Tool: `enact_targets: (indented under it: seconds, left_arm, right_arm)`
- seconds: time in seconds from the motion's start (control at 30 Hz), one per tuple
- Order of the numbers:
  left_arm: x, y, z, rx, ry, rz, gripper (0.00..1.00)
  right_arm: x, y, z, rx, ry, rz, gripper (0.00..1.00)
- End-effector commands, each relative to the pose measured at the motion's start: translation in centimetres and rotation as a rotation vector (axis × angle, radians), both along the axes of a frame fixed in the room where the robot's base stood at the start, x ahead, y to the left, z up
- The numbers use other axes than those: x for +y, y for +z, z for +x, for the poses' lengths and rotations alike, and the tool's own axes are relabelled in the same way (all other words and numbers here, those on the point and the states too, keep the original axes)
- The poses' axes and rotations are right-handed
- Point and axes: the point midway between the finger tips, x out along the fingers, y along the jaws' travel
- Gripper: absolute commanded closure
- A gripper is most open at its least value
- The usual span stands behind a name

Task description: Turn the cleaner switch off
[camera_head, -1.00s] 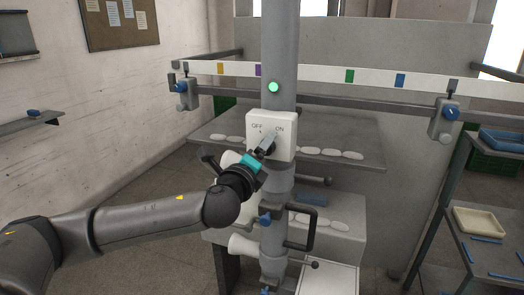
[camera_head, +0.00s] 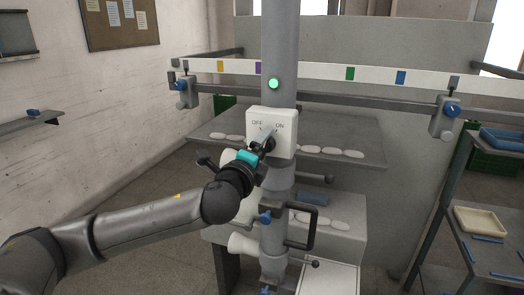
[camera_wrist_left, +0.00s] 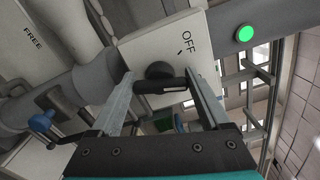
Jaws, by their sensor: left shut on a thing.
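The cleaner switch is a white box (camera_head: 286,141) marked OFF and ON, mounted on the grey column. A green lamp (camera_head: 273,84) above it is lit; it also shows in the left wrist view (camera_wrist_left: 244,33). My left gripper (camera_head: 267,138) is at the box front and covers most of the switch handle. In the left wrist view, a dark round knob with a bar (camera_wrist_left: 160,72) sits between the fingers of my left gripper (camera_wrist_left: 163,90), which are shut on it. The OFF mark is visible there; ON is not. The handle's exact angle is hard to tell. My right gripper is not in view.
A black handle (camera_head: 313,228) and blue-knobbed fittings are below the box. A rail with coloured tabs (camera_head: 318,72) crosses behind. A rack with a cream tray (camera_head: 480,221) stands at right.

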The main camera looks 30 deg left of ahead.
Motion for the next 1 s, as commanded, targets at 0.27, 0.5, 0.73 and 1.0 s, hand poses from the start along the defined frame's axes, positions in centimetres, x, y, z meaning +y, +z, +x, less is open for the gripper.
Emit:
enact_targets:
  seconds: [0.27, 0.5, 0.73, 1.0]
  left_arm:
    - [0.05, -0.21, -0.01, -0.064, 0.003, -0.259, 0.76]
    - [0.06, -0.23, 0.00, -0.116, 0.003, -0.475, 0.76]
    - [0.04, -0.23, 0.01, -0.156, 0.002, -0.640, 0.76]
    - [0.05, -0.26, 0.01, -0.185, 0.002, -0.759, 0.76]
  right_arm:
    - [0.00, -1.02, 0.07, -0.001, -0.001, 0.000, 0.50]
    - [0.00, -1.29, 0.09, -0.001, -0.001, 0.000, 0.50]
    - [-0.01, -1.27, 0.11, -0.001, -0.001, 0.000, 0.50]
    - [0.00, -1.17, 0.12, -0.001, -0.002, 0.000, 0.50]
